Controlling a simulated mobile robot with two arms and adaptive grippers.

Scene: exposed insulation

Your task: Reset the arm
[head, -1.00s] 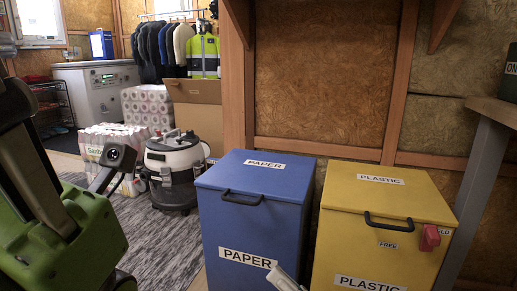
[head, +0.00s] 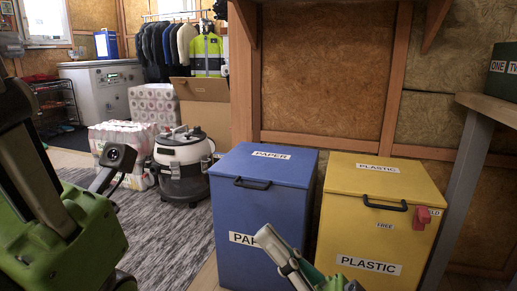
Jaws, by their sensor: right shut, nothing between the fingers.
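My right gripper (head: 266,236) shows at the bottom centre of the head view, pale grey, with a green arm part behind it at the lower edge. It is shut and empty, and appears in front of the blue paper bin (head: 262,209); the gap to the bin cannot be told. The yellow plastic bin (head: 350,230) stands to the right of the blue one. Both lids are down. My green and black left arm fills the left edge of the view. I cannot make out the left gripper's fingers.
A grey and black vacuum cleaner (head: 182,165) stands on the floor left of the blue bin. Toilet roll packs (head: 155,105) and a cardboard box (head: 203,115) are behind it. A workbench (head: 490,106) is at the right.

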